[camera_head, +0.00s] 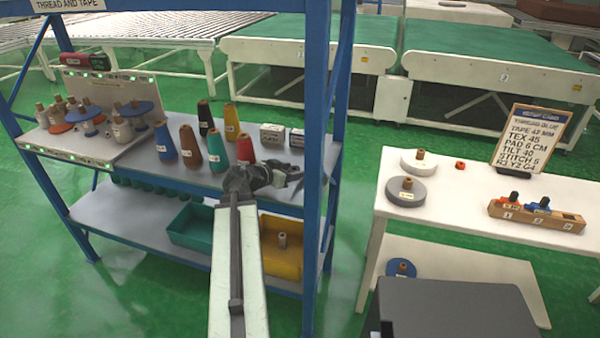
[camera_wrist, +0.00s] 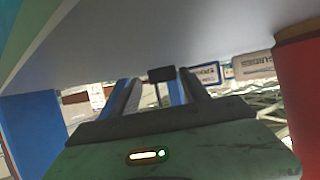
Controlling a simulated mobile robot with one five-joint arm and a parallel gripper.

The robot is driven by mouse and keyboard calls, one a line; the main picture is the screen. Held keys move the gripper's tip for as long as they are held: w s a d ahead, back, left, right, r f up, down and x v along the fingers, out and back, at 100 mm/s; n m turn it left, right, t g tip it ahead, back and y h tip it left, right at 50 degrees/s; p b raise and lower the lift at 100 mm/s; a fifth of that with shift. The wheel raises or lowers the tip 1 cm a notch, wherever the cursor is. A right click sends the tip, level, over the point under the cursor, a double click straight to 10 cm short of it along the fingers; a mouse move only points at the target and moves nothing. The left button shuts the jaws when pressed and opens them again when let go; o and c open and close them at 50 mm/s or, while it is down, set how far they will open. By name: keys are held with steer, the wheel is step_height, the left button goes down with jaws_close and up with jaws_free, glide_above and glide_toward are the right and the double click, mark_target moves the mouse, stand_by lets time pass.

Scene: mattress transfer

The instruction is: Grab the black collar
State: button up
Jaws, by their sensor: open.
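My gripper (camera_head: 270,178) is in front of the blue rack's upper shelf, close to the red cone and the small boxes. Its jaws are open and I see nothing held between them. In the wrist view a small black block (camera_wrist: 161,74) on a thin stem shows between the fingers; I cannot tell what it is. On the white table at the right, a wooden block (camera_head: 536,216) with numbered places carries small orange, blue and black pieces (camera_head: 542,203). They are too small to tell whether one is the black collar.
The blue rack post (camera_head: 318,150) stands just right of my gripper. Several thread cones (camera_head: 217,150) stand on the shelf beside it. Teal (camera_head: 190,228) and yellow (camera_head: 281,262) bins sit below. The white table (camera_head: 440,212) also bears discs, a small red ring (camera_head: 460,165) and a sign (camera_head: 531,138).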

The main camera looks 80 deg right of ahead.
steer(key=shift+w, duration=0.5)
jaws_close()
step_height(320, 180, up, 10)
steer(key=p, duration=1)
